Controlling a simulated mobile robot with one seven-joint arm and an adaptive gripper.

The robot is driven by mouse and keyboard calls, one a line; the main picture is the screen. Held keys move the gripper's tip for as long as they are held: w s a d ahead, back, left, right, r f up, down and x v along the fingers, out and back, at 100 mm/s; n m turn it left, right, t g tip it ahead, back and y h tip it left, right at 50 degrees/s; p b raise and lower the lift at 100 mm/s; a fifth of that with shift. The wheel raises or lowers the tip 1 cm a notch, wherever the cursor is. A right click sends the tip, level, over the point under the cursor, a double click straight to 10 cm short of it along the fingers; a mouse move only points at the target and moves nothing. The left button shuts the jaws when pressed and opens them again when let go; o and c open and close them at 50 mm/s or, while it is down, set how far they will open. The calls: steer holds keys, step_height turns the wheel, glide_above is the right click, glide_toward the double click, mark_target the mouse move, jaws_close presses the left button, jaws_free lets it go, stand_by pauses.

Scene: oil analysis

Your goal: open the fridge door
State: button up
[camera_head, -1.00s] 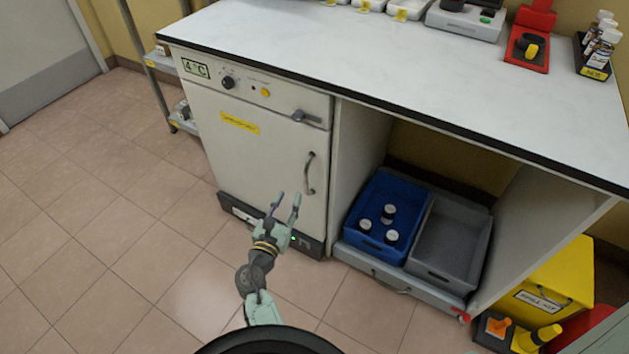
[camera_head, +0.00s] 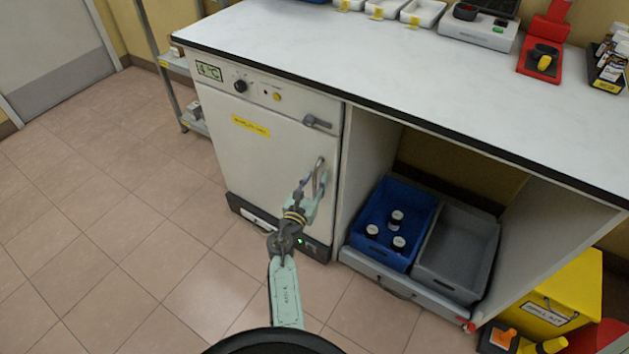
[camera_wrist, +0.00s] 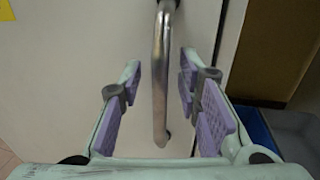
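The fridge (camera_head: 215,140) is a white cabinet under the bench, and its door is closed. Its upright metal handle (camera_head: 320,176) is on the right side of the door. A dark latch (camera_head: 318,122) sits above it near the door's top right corner. My gripper (camera_head: 313,180) is at the handle. In the wrist view the handle (camera_wrist: 160,75) runs between the two purple finger pads of my gripper (camera_wrist: 158,95), with a gap on each side. The fingers are open and do not appear to touch the handle.
A blue crate (camera_head: 368,207) with several dark jars and a grey crate (camera_head: 455,283) stand on a low drawer base right of the fridge. The white bench top (camera_head: 400,70) overhangs the fridge. The tiled floor (camera_head: 120,230) left of the fridge is clear.

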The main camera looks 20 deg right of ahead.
steer(key=shift+c, duration=0.2)
jaws_close()
stand_by(0.6)
